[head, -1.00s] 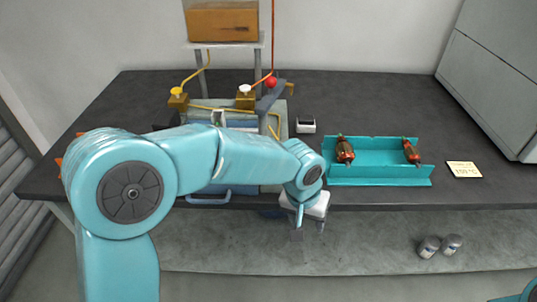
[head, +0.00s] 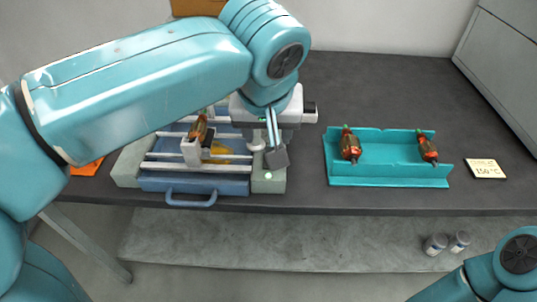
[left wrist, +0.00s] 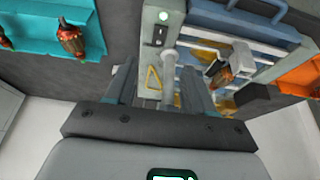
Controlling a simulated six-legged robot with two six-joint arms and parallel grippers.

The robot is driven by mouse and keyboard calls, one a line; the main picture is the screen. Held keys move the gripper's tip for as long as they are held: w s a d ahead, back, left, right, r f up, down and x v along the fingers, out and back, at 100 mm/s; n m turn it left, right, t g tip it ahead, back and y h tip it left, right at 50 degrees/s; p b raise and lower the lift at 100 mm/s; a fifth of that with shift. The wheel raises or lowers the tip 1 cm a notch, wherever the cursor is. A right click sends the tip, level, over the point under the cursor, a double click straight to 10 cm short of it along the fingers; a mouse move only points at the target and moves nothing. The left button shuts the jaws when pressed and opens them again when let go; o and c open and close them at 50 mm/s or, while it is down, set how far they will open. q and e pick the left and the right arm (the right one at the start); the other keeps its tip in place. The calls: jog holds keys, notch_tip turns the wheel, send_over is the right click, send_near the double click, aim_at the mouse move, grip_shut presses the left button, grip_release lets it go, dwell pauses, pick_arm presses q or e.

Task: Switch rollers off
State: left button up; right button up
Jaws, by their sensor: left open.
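The roller machine (head: 128,165) stands on the dark bench with a copper armature (head: 199,128) lying across its rollers. In the left wrist view its grey side panel carries a small dark rocker switch (left wrist: 158,36) beside a lit green lamp (left wrist: 163,17). The lamp also shows in the head view (head: 268,175). I cannot tell which way the rocker is set. My left gripper (head: 272,150) points down over the panel's right end. In the left wrist view its fingers (left wrist: 160,88) are apart, with a grey post between or beyond them. My right gripper is out of view.
A teal tray (head: 390,182) with two armatures stands right of the machine. A 150 °C card (head: 486,168) lies further right. A blue drawer handle (head: 191,202) juts out at the machine's front. The bench behind the teal tray is clear.

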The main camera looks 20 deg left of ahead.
pick_arm(q)
jog(key=b+x, duration=0.2)
jog(key=x, duration=1)
jog(key=shift+s, duration=0.1)
